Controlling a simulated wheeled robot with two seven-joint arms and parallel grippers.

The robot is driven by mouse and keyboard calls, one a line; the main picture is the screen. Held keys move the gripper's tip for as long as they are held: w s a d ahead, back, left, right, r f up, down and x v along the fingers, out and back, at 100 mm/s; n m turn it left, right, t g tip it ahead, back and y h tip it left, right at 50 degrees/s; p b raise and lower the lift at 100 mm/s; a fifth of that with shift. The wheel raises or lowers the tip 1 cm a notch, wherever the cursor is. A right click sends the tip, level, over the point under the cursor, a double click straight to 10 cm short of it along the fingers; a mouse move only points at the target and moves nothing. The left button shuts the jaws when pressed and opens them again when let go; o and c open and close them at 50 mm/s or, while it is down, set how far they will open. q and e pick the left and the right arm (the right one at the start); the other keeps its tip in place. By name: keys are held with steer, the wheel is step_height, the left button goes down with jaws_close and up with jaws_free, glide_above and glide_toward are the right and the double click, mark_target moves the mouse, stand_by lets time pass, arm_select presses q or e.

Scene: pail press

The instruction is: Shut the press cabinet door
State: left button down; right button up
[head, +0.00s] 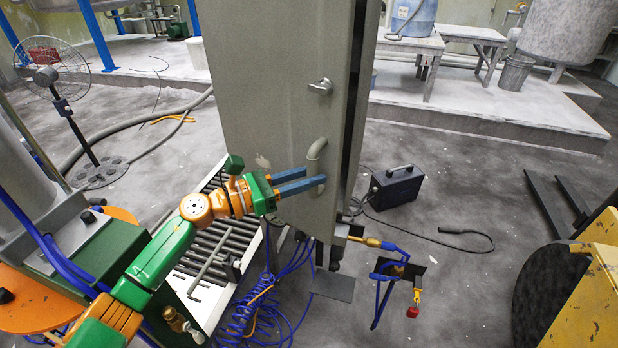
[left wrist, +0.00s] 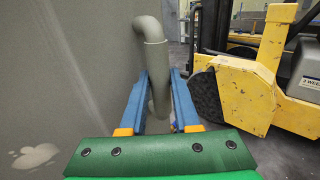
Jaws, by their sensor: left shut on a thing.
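The grey press cabinet door (head: 262,90) stands upright in the middle of the head view. A dark vertical gap shows along its right edge, so it appears ajar. A curved grey pull handle (head: 317,150) is on its lower right part, with a small latch (head: 320,87) above it. My left gripper (head: 314,177) is shut on the lower part of the handle. In the left wrist view the handle (left wrist: 150,32) comes down between the two blue fingers (left wrist: 160,78). The cabinet's inside is hidden. My right gripper is not in view.
A black box (head: 397,187) with a cable lies on the floor right of the door. Blue coiled hoses (head: 250,315) hang below it, by a slatted grate (head: 215,240). A yellow machine (head: 590,290) stands at the right. A fan (head: 68,110) stands at the left.

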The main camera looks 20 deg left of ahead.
mark_target(321, 166)
arm_select(q)
steer(key=shift+w+f, duration=0.1)
steer(key=shift+w, duration=0.05)
steer(key=shift+w+d+b, duration=0.15)
steer(key=shift+w+b, duration=0.1)
steer(key=shift+b, duration=0.15)
steer(key=w+b, duration=0.1)
steer(key=w+d+b, duration=0.1)
steer(key=w, duration=0.1)
steer(key=shift+w+d+f+b, duration=0.1)
steer(key=shift+w+d+b, duration=0.25)
steer(key=shift+w+b, duration=0.05)
steer(key=w+b, duration=0.2)
steer(key=shift+w+d+b, duration=0.2)
steer(key=shift+d+b, duration=0.1)
steer(key=shift+d, duration=0.05)
steer(key=shift+w+d, duration=0.1)
steer(key=shift+w, duration=0.2)
